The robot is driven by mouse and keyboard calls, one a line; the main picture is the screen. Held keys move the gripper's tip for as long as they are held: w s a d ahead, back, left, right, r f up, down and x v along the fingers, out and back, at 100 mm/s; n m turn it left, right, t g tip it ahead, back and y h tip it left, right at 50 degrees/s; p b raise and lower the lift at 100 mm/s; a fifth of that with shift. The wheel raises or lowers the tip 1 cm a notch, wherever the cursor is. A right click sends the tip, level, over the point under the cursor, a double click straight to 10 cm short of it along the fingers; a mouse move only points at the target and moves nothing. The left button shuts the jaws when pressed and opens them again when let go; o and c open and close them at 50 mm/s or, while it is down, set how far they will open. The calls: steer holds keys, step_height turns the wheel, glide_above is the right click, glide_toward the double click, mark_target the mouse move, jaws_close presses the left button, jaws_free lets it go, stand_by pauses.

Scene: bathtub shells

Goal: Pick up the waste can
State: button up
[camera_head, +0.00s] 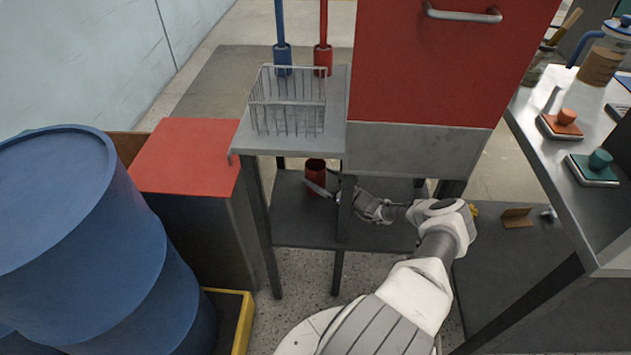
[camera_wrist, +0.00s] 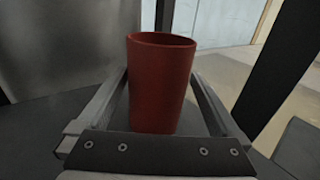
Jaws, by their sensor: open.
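The waste can (camera_head: 315,177) is a small red cylinder, open at the top. It stands upright on the dark lower shelf (camera_head: 290,228) of a grey table. In the wrist view the can (camera_wrist: 159,85) stands between the two fingers of my gripper (camera_wrist: 160,105), which are open with one finger on each side. A gap shows between the can and each finger near the tips. In the head view my gripper (camera_head: 322,188) is under the tabletop at the can, partly hidden behind a table leg.
The table's top (camera_head: 325,143) lies above the can and holds a wire basket (camera_head: 290,105). A table leg (camera_head: 346,208) stands in front of my gripper. A red-topped box (camera_head: 187,155) and blue barrels (camera_head: 75,215) are at left. A bench (camera_head: 560,160) is at right.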

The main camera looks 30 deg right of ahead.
steer(key=b+x, duration=0.2)
steer(key=x, duration=0.2)
steer(key=shift+w+a+f, duration=0.15)
steer(key=shift+f, duration=0.05)
steer(key=shift+w+a+r, duration=0.1)
steer(key=shift+w, duration=0.3)
steer(key=c, duration=1.1)
steer(key=shift+c, duration=0.3)
steer(key=shift+s+r, duration=0.1)
steer(key=shift+r, duration=0.05)
